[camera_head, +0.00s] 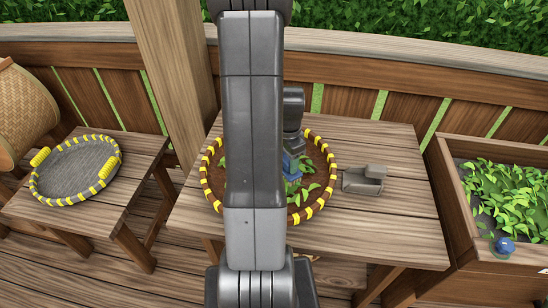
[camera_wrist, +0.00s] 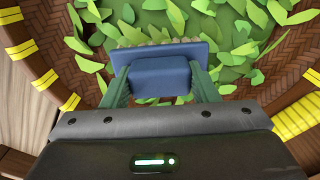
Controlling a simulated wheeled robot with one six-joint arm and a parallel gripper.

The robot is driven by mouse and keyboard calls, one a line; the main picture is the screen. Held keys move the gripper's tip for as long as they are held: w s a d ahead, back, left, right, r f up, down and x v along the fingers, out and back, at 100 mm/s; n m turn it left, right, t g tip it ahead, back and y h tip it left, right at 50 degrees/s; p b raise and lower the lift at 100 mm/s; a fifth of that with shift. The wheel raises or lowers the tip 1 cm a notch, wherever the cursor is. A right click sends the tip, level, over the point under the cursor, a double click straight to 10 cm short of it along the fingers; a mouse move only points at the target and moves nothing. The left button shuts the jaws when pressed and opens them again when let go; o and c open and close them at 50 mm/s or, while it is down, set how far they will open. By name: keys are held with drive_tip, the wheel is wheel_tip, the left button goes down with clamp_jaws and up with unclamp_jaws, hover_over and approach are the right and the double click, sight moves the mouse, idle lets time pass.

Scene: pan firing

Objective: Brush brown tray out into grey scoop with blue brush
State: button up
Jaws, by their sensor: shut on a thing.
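The brown tray (camera_head: 319,205), round with a yellow-banded rim, sits on the middle table with green leaves in it. My arm hides much of it in the head view. Its woven side also shows in the wrist view (camera_wrist: 298,50). My gripper (camera_wrist: 161,88) is shut on the blue brush (camera_wrist: 158,62), over the leaves inside the tray. The brush also shows in the head view (camera_head: 291,166), partly hidden. Its pale bristles show along its far edge; I cannot tell whether they touch the leaves. The grey scoop (camera_head: 362,181) stands on the table just right of the tray.
A grey round tray (camera_head: 75,170) with yellow bands lies on the left table. A wooden planter (camera_head: 455,205) at the right holds leaves and a small blue object (camera_head: 504,246). A wicker basket (camera_head: 22,108) is at far left. A wooden post (camera_head: 172,70) stands behind the tables.

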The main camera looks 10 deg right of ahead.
drive_tip(key=d, duration=0.2)
drive_tip(key=s+d, duration=0.1)
drive_tip(key=d, duration=0.2)
drive_tip(key=shift+s+d, duration=0.35)
drive_tip(key=shift+d, duration=0.05)
drive_tip(key=shift+a+r, duration=0.1)
drive_tip(key=shift+r, duration=0.25)
wheel_tip(320, 180, up, 8)
drive_tip(key=p, duration=0.6)
